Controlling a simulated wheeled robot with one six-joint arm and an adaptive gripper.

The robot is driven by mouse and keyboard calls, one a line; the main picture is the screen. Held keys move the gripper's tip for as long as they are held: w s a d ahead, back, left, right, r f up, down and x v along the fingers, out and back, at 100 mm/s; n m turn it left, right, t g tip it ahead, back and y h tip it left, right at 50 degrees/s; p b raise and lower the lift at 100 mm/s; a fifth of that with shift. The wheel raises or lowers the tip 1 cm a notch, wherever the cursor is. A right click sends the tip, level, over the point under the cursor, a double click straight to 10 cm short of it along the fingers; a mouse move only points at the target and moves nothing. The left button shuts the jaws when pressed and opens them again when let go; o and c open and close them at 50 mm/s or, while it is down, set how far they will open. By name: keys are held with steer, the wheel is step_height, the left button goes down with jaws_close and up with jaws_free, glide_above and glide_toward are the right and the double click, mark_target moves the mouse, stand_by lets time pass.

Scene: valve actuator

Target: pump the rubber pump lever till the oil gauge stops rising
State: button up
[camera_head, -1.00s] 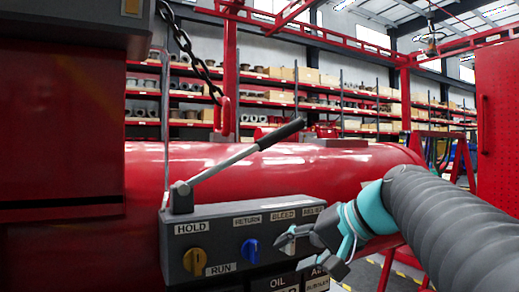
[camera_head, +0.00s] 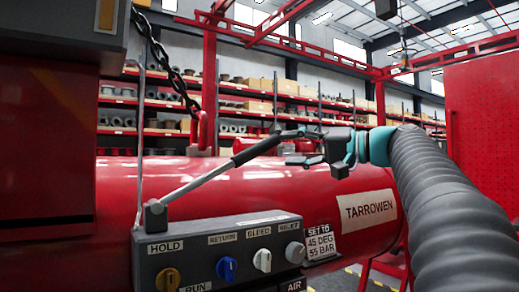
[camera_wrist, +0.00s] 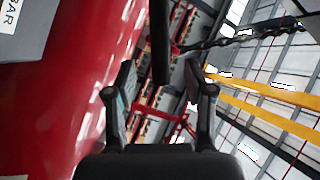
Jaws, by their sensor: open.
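The pump lever (camera_head: 200,182) rises up and right from a pivot on the dark control block (camera_head: 225,248). Its black rubber grip (camera_head: 256,149) is at the upper end. My gripper (camera_head: 287,148) is at the right of the grip's end, with its fingers spread and pointing left towards it. In the wrist view the dark grip (camera_wrist: 160,40) lies between the two open fingertips (camera_wrist: 160,75), with gaps visible on both sides. The oil gauge does not show in either view.
A red cylinder (camera_head: 300,195) runs behind the lever. A chain (camera_head: 165,65) hangs at the left, beside a red housing (camera_head: 45,140).

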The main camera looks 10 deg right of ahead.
mark_target(265, 150)
steer(key=x, duration=0.8)
steer(key=shift+w+a+p, duration=0.15)
steer(key=shift+a+p, duration=0.05)
steer(key=shift+p, duration=0.15)
steer(key=shift+c, duration=0.2)
jaws_close()
